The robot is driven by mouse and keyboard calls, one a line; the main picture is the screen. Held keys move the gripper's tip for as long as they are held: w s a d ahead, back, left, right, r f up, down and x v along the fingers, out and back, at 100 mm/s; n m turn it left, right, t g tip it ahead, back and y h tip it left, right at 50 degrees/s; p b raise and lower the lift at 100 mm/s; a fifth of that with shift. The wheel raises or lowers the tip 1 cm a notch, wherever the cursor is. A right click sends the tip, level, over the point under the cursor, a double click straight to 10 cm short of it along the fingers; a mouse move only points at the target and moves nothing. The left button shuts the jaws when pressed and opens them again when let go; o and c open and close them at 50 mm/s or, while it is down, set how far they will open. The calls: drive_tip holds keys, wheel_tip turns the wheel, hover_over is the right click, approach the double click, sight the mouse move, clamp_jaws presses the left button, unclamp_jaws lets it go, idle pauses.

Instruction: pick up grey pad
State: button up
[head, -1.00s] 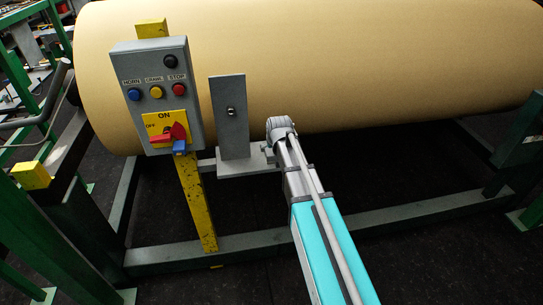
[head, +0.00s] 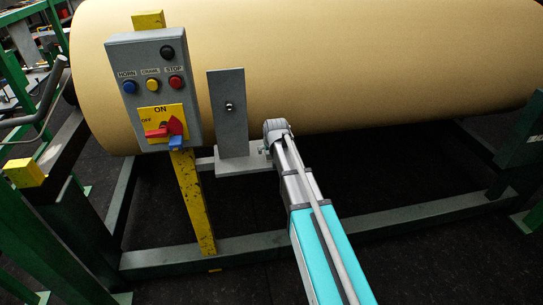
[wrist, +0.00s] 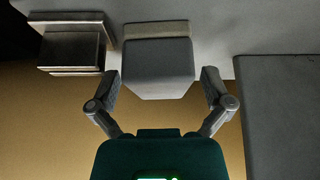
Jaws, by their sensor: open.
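The grey pad (wrist: 158,68) is a block with a paler back strip, seen in the wrist view against a grey ledge. My gripper (wrist: 160,88) is open, with one finger on each side of the pad. Small gaps show between the fingers and the pad, and it is not gripped. In the head view my gripper (head: 265,148) is at the right end of the grey bracket shelf (head: 245,163), mostly hidden by my arm. I cannot make out the pad clearly there.
A second grey block (wrist: 70,50) sits left of the pad. A grey upright plate (head: 228,125) with a bolt stands beside my gripper. A control box (head: 157,95) on a yellow post (head: 193,205) is to its left. A large tan roll (head: 330,70) lies close behind.

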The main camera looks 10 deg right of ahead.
idle(0.5)
drive_tip(key=c, duration=1.2)
drive_tip(key=shift+r, duration=0.15)
wheel_tip(320, 180, up, 3)
drive_tip(key=p, duration=0.3)
drive_tip(key=shift+f, duration=0.2)
drive_tip(key=shift+s+d+r+p, duration=1.25)
drive_tip(key=shift+s+r+p, duration=0.45)
drive_tip(key=shift+s, duration=0.3)
drive_tip(key=shift+s+d+r+p, duration=1.2)
drive_tip(key=shift+s+r+p, duration=0.45)
drive_tip(key=shift+s, duration=0.3)
drive_tip(key=shift+s+d+r+p, duration=1.25)
drive_tip(key=shift+s+r+p, duration=0.45)
drive_tip(key=shift+s, duration=0.3)
